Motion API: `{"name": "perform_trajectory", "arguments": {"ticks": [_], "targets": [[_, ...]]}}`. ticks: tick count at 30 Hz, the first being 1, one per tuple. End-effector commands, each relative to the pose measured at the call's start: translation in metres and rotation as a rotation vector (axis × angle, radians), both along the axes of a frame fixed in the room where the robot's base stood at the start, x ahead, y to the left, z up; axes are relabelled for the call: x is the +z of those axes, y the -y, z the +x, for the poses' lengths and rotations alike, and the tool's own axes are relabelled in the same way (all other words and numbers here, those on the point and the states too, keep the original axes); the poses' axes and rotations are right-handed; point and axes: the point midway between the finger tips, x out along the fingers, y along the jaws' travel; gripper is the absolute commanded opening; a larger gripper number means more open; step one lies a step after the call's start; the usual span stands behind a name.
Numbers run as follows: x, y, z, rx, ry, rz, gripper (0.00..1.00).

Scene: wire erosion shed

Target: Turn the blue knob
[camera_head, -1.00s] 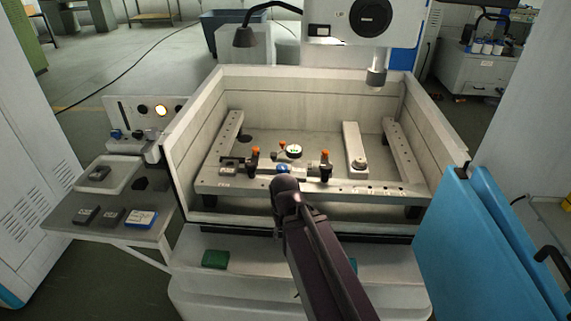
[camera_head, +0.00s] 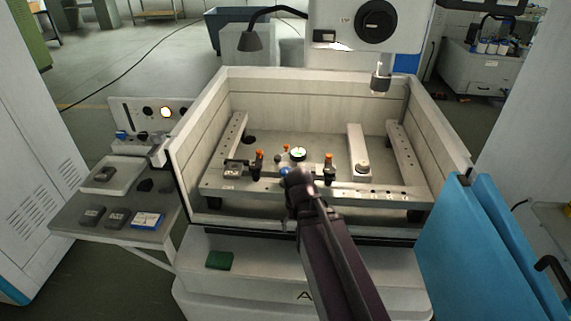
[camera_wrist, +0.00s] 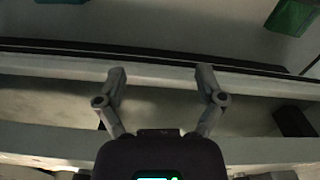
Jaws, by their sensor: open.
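A small blue knob (camera_head: 284,172) shows on the fixture rail inside the machine's tank, partly hidden by the end of my arm. The blue knob cannot be made out in the wrist view.
The pale tank (camera_head: 190,150) has raised walls around the rail (camera_head: 370,190). Orange-topped clamps (camera_head: 328,165) and a round dial (camera_head: 298,153) stand near the knob. A nozzle head (camera_head: 380,80) hangs above. Blue panels (camera_head: 465,250) stand at the right. A green pad (camera_head: 219,260) lies in front.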

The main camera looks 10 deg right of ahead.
Motion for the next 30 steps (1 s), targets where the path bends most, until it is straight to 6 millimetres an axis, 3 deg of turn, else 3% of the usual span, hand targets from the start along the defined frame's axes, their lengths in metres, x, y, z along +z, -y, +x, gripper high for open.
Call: {"name": "perform_trajectory", "arguments": {"ticks": [1, 30], "targets": [[0.016, 0.000, 0.007, -0.040, 0.000, 0.000, 0.88], [0.207, -0.003, 0.117, -1.149, 0.000, 0.000, 0.88]]}}
